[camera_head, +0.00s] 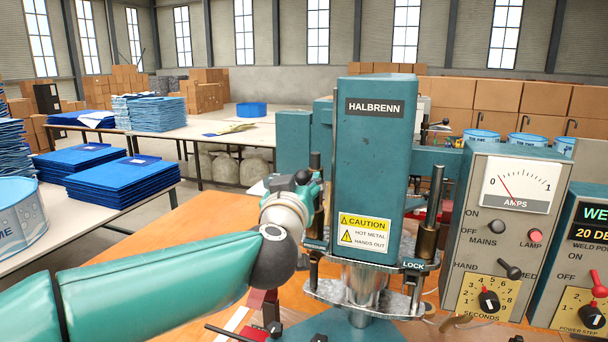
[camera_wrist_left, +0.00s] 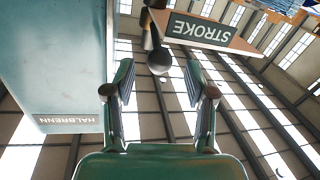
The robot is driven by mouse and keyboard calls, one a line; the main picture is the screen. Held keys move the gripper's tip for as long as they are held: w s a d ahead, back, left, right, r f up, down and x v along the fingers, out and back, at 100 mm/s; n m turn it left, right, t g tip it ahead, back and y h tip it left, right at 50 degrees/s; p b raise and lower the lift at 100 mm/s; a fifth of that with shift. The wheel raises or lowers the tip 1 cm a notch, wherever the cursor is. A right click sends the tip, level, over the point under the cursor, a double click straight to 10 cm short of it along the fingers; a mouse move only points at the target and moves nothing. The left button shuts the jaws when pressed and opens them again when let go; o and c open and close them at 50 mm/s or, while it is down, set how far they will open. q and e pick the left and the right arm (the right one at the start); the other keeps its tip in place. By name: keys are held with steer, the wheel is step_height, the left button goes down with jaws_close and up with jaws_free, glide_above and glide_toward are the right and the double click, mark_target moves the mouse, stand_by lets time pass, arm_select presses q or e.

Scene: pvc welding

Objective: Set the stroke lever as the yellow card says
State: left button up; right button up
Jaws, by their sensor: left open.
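In the left wrist view, a dark round knob (camera_wrist_left: 159,62) on a short stem hangs beside an upside-down STROKE plate (camera_wrist_left: 200,30). My left gripper (camera_wrist_left: 157,80) is open, with one finger on each side of the knob in the picture. The knob appears around the fingertips, and I see no contact. In the head view my left gripper (camera_head: 308,188) is at the left side of the teal HALBRENN press (camera_head: 372,150), where the stroke lever itself is hidden. A yellow CAUTION label (camera_head: 364,229) is on the press front. I cannot make out a card with a stroke setting.
The press body (camera_wrist_left: 55,60) stands close beside the left gripper. To its right are a grey control box (camera_head: 508,230) with an amps dial and switches, and a weld box (camera_head: 585,250). Blue stacks (camera_head: 122,180) lie on the left table. The orange bench (camera_head: 205,215) has bare room at left.

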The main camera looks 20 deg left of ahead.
mark_target(301, 180)
arm_select(q)
steer(key=shift+w+a, duration=0.15)
steer(key=shift+w, duration=0.75)
steer(key=shift+w+a, duration=0.15)
steer(key=shift+w, duration=0.75)
jaws_close()
steer(key=shift+d, duration=0.1)
